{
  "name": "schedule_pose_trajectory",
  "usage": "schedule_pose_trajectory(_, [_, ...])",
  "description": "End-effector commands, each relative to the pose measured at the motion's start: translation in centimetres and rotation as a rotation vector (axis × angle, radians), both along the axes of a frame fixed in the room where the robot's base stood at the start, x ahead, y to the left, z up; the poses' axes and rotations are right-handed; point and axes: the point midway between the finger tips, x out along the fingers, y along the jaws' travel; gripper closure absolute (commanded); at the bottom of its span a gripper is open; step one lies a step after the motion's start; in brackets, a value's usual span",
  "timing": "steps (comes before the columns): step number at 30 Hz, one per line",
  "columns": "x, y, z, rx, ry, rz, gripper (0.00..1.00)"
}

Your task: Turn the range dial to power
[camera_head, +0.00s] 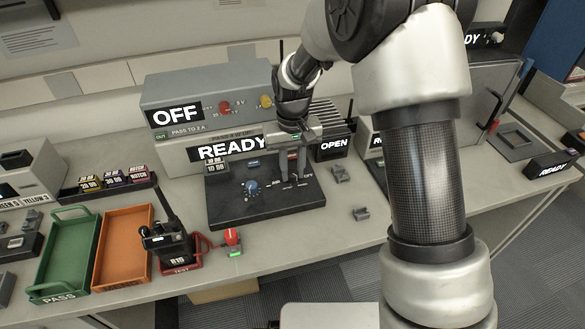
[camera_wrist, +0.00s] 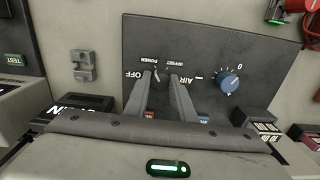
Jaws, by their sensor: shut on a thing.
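A dark meter panel (camera_head: 225,208) lies on the bench in the head view, and it fills the upper middle of the wrist view (camera_wrist: 215,35). My gripper (camera_head: 292,178) points down at the panel's right part. In the wrist view my gripper (camera_wrist: 160,78) has its two fingers on either side of the range dial, which they mostly hide. The white labels OFF, POWER, OFFSET and AIR ring this spot. A thin pale mark shows between the fingertips, but I cannot tell for sure which label it points to. A blue knob (camera_wrist: 229,81) sits apart on the same panel.
A green tray (camera_head: 67,252), an orange tray (camera_head: 122,245) and a black radio (camera_head: 168,240) stand at the left. A red-topped switch (camera_head: 232,238) is near the front edge. Grey boxes marked OFF and READY stand behind the panel. Small grey clips lie to its right.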

Motion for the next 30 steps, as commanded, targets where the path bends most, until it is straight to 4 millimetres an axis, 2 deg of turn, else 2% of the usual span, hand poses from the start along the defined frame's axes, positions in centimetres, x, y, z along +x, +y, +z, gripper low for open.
schedule_pose_trajectory(18, [0.11, 0.03, 0.10, 0.001, -0.004, -0.037, 0.99])
schedule_pose_trajectory(19, [0.12, 0.03, 0.10, 0.001, -0.004, -0.037, 0.72])
schedule_pose_trajectory(21, [0.10, 0.02, 0.09, 0.001, -0.003, -0.037, 0.60])
schedule_pose_trajectory(30, [0.05, 0.01, 0.09, 0.000, -0.001, -0.037, 0.58])
